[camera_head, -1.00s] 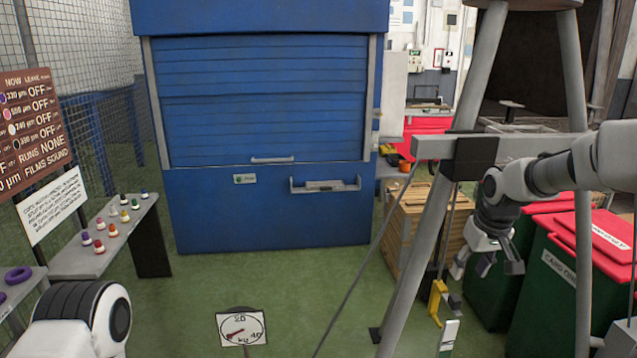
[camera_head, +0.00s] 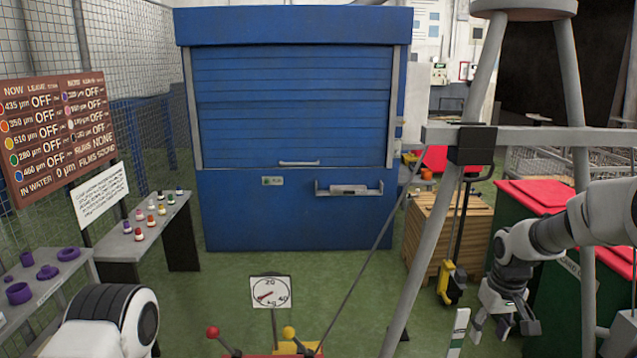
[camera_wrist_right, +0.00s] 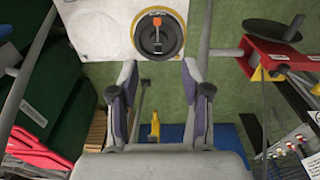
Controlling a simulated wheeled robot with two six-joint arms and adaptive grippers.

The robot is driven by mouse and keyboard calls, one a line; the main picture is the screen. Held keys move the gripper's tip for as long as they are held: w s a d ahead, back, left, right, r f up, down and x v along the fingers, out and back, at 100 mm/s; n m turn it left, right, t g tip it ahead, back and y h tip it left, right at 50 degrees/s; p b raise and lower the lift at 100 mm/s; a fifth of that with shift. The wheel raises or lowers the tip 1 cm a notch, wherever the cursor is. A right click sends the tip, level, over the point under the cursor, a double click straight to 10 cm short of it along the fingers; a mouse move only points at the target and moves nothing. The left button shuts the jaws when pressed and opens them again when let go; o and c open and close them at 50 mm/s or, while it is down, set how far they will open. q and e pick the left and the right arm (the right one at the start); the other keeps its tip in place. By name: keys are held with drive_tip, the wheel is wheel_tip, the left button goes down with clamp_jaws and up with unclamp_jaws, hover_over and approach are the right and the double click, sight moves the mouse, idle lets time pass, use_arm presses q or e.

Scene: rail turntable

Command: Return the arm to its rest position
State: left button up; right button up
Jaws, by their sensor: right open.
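My right gripper (camera_head: 505,332) hangs from the white and grey arm at the right of the head view, in front of the green bins. Its fingers point down and stand apart. In the right wrist view, the two fingers of this gripper (camera_wrist_right: 159,68) are spread with nothing between them. A white plate with a round black dial or dish (camera_wrist_right: 160,35) lies beyond the tips. A rounded white and black part of my left arm (camera_head: 110,320) shows at the lower left. My left gripper is out of frame.
A grey tripod leg (camera_head: 425,240) and its crossbar (camera_head: 540,137) stand close to my right arm. Red-lidded green bins (camera_head: 540,195) are behind it. A dial gauge (camera_head: 270,292) and red levers (camera_head: 212,332) are at the bottom. Green floor (camera_head: 320,270) is clear before the blue shutter cabinet (camera_head: 290,210).

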drive_tip(key=s+a+f+g+b, duration=0.3)
drive_tip(key=s+f, duration=0.8)
drive_tip(key=f, duration=0.4)
drive_tip(key=s+a+f+g+b, duration=0.2)
drive_tip(key=s+a+f+b, duration=0.2)
drive_tip(key=s+f, duration=0.85)
drive_tip(key=s+a+f+m+t+b, duration=0.1)
drive_tip(key=s+f+t, duration=0.3)
drive_tip(key=s+f, duration=0.5)
drive_tip(key=s+a+b, duration=0.1)
drive_tip(key=s, duration=0.2)
drive_tip(key=shift+a, duration=0.25)
drive_tip(key=shift+s, duration=0.1)
